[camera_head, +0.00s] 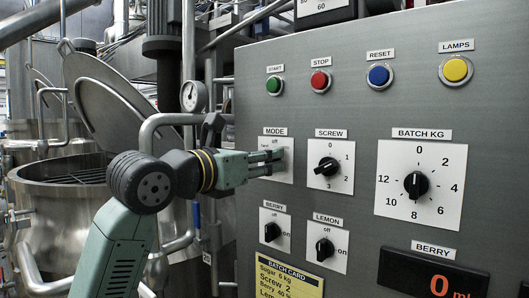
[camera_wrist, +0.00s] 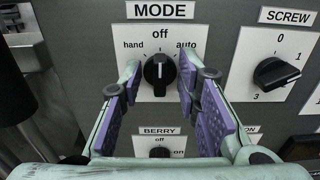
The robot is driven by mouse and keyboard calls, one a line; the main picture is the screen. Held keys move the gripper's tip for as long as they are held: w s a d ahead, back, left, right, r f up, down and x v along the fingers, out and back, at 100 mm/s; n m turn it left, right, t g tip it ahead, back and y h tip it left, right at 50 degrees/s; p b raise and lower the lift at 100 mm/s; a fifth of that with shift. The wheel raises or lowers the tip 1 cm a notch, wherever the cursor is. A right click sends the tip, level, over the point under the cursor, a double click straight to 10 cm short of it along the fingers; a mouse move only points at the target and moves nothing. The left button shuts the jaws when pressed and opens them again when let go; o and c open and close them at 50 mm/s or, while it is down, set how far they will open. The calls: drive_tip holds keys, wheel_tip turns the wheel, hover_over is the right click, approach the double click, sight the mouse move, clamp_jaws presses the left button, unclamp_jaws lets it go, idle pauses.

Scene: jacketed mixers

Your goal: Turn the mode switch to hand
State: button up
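The mode switch (camera_wrist: 159,72) is a black knob on a white plate labelled hand, off and auto. In the wrist view its white pointer mark stands upright, toward off. My gripper (camera_wrist: 158,88) is open, with one purple-padded finger on each side of the knob. Gaps show between the pads and the knob; I cannot tell how far it lies ahead of the fingertips. In the head view my gripper (camera_head: 272,163) is at the mode plate (camera_head: 283,174) and hides the knob.
The screw dial (camera_head: 327,166) is right of the mode plate. The berry switch (camera_head: 272,232) and lemon switch (camera_head: 325,249) sit below. Start (camera_head: 274,85), stop (camera_head: 320,81) and reset (camera_head: 379,76) buttons are above. A pipe (camera_head: 165,122) and steel vessel (camera_head: 70,205) stand left of the panel.

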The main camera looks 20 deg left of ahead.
drive_tip(key=shift+w, duration=0.25)
clamp_jaws()
idle(0.4)
